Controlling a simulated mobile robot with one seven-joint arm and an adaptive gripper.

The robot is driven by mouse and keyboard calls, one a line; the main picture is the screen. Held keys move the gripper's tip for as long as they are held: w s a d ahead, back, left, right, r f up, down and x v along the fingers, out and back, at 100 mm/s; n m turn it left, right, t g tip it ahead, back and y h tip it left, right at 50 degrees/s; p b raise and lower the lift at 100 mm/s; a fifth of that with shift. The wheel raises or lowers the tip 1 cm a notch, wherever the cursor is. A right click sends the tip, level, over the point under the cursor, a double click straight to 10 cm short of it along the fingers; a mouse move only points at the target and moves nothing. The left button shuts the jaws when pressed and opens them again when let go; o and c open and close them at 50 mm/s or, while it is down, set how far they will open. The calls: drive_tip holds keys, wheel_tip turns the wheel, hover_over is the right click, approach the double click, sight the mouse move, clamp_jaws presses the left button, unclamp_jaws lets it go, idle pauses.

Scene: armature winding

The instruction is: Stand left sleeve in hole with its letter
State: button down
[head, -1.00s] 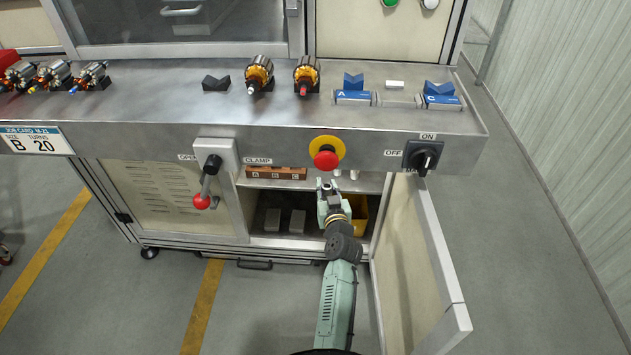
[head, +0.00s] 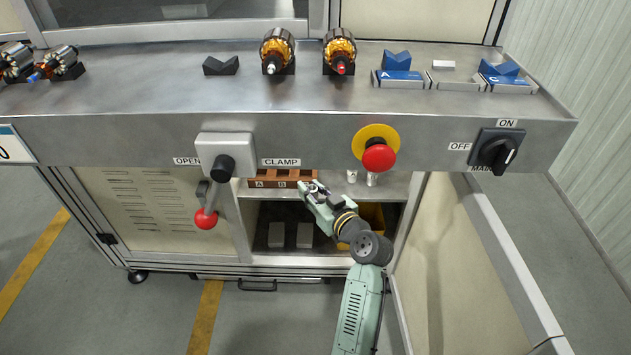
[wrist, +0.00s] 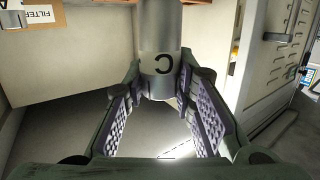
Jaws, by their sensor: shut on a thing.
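In the wrist view my gripper (wrist: 160,100) is shut on a grey metal sleeve (wrist: 160,45). A dark letter on its side looks like a C turned around. The sleeve's upper end runs out of that view. In the head view my gripper (head: 311,187) is at the cabinet opening, at the right end of the brown hole block (head: 270,178). The block stands on the upper shelf, with A and B readable on its front; my gripper covers its right end. I cannot tell whether the held sleeve touches the block.
Two more pale sleeves, one (head: 352,176) and another (head: 371,179), stand on the shelf (head: 396,187) right of my gripper. A yellow bin (head: 373,214) and grey blocks (head: 276,235) are below.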

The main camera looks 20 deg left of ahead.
drive_tip(key=shift+a, duration=0.25)
drive_tip(key=w+a, duration=0.2)
drive_tip(key=w, duration=0.2)
drive_tip(key=w+a+f+b, duration=0.1)
drive_tip(key=w+a, duration=0.1)
drive_tip(key=w, duration=0.3)
drive_tip(key=w+a+b, duration=0.1)
drive_tip(key=w+a, duration=0.1)
drive_tip(key=w, duration=0.3)
drive_tip(key=shift+w+f, duration=0.15)
drive_tip(key=shift+f, duration=0.05)
drive_tip(key=shift+w+f+b, duration=0.1)
drive_tip(key=shift+f+b, duration=0.75)
drive_tip(key=shift+f, duration=0.85)
drive_tip(key=shift+f+b, duration=0.25)
drive_tip(key=shift+b, duration=0.05)
drive_tip(key=c, duration=1.3)
unclamp_jaws()
drive_tip(key=shift+c, duration=0.2)
drive_tip(key=shift+r, duration=0.1)
drive_tip(key=shift+r+p, duration=0.15)
drive_tip(key=shift+p, duration=0.15)
drive_tip(key=b+v, duration=0.1)
drive_tip(key=v, duration=1.1)
